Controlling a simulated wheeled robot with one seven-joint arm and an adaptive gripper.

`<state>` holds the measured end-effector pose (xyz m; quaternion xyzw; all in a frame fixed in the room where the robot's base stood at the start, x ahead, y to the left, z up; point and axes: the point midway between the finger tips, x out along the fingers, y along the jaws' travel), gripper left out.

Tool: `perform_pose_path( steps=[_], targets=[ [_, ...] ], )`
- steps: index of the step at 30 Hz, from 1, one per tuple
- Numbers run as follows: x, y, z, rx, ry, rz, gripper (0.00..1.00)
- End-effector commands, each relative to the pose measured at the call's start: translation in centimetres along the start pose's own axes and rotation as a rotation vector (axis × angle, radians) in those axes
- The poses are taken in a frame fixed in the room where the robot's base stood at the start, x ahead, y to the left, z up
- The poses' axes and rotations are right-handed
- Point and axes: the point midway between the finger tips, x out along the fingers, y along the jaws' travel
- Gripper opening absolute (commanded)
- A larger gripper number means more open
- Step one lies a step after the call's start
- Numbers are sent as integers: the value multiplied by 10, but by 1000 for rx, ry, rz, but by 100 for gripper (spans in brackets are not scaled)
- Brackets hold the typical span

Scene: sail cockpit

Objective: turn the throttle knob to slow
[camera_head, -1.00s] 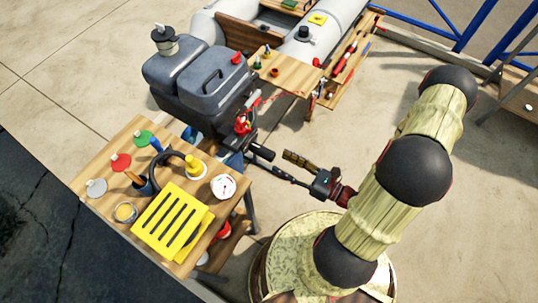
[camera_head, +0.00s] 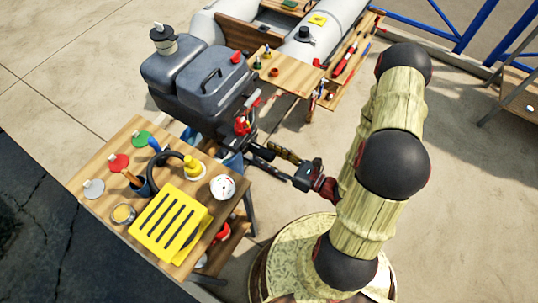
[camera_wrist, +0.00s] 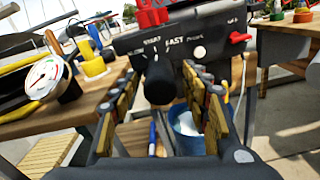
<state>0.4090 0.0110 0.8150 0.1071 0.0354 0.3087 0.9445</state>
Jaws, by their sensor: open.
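The grey outboard motor (camera_head: 200,80) stands left of the upper middle in the head view. In the wrist view its dark panel (camera_wrist: 125,46) carries white lettering that includes START and FAST; some words are too blurred to read. The black throttle knob (camera_wrist: 160,86) projects from that panel toward the camera. It also shows in the head view as a black grip (camera_head: 260,151). My gripper (camera_wrist: 158,92) is open, with one padded finger on each side of the knob. I cannot tell whether either finger touches it. A pointer mark on the knob cannot be made out.
A wooden table (camera_head: 90,170) at left holds a yellow slotted plate (camera_head: 172,224), a white gauge (camera_head: 222,187) and small coloured items. A blue bucket (camera_wrist: 188,128) is below.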

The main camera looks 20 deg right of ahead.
Motion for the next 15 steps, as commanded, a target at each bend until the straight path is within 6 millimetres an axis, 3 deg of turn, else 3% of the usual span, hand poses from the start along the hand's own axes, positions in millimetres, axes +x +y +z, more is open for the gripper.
perform_pose_path(
  steps=[2, 15],
  targets=[
    [0, 0, 0, 0, 0, 0, 46],
    [0, 0, 0, 0, 0, 0, 21]
  ],
)
